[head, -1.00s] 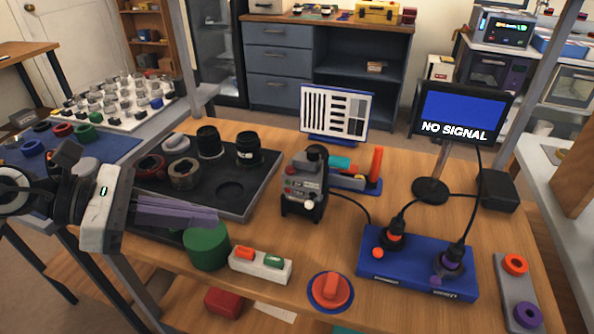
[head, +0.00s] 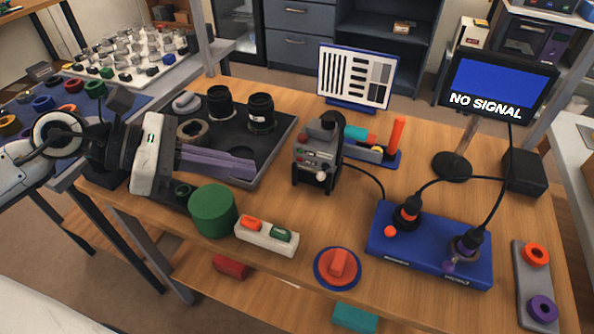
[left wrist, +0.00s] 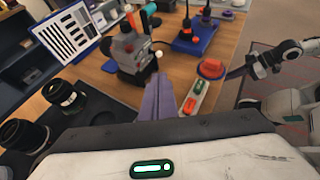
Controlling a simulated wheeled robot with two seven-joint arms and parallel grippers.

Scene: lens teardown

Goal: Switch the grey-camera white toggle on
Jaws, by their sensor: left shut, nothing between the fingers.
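The grey camera (head: 314,160) stands upright on the wooden table, with several small controls on its face. A white round knob, seemingly the white toggle (head: 321,175), sits low on its right side; it also shows in the left wrist view (left wrist: 158,54). I cannot tell its setting. My left gripper (head: 253,169) is shut and empty, its purple fingers pointing at the camera from the left with a gap between. In the left wrist view the closed fingers (left wrist: 158,98) lie just below the camera (left wrist: 130,52). My right gripper (left wrist: 240,73) shows small at the right there; its jaw opening is unclear.
A dark tray (head: 270,150) with lens parts lies under and behind my left fingers. A green cylinder (head: 213,211), a white switch box (head: 266,238) and a red knob (head: 338,264) stand in front. A blue box (head: 430,246) with cables and a NO SIGNAL monitor (head: 500,85) are right.

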